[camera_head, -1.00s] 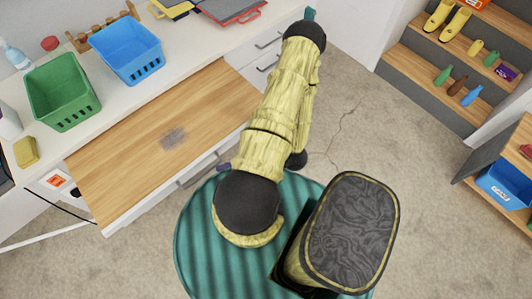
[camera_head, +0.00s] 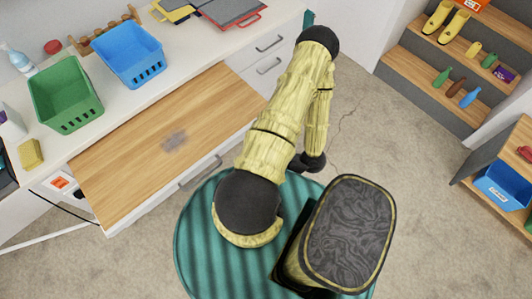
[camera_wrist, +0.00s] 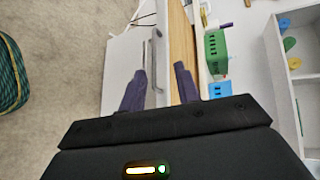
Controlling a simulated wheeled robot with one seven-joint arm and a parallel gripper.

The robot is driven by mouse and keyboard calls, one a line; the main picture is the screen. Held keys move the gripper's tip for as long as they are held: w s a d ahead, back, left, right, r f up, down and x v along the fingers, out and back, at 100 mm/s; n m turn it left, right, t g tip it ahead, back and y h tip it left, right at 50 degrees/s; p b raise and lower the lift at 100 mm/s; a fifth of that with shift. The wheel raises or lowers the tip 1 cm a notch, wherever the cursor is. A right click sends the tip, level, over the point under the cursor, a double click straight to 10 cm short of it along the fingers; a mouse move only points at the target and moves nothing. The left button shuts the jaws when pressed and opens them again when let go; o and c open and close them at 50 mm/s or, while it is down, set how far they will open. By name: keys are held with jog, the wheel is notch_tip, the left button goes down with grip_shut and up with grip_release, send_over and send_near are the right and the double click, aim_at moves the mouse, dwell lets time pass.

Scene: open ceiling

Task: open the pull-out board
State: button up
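The pull-out board (camera_head: 125,180) is a wooden panel standing well out from the white counter, at the left of the head view. Its wood also shows as a strip in the wrist view (camera_wrist: 182,45). A grey bar handle (camera_head: 200,172) is on the white front below the board's edge; a grey handle (camera_wrist: 157,48) shows ahead of my fingers in the wrist view. My gripper (camera_wrist: 159,72) is open, with its two purple fingers apart and nothing seen held between them.
A green basket (camera_head: 65,95), a blue basket (camera_head: 127,54) and a yellow sponge (camera_head: 30,154) stand on the counter (camera_head: 190,45). White drawers (camera_head: 262,60) are right of the board. Shelves with bottles (camera_head: 440,60) stand at the far right. The floor (camera_head: 385,130) between is clear.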

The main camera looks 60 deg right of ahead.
jog(key=shift+s+a+f+p+v, duration=0.15)
jog(key=shift+p+v, duration=0.1)
jog(key=shift+v, duration=0.7)
jog(key=shift+s+f+p+v, duration=0.1)
jog(key=shift+f+p+v, duration=0.15)
jog(key=shift+v, duration=0.7)
jog(key=shift+s+a+f+p+v, duration=0.1)
jog(key=shift+p+v, duration=0.15)
jog(key=shift+v, duration=0.7)
jog(key=shift+d, duration=0.1)
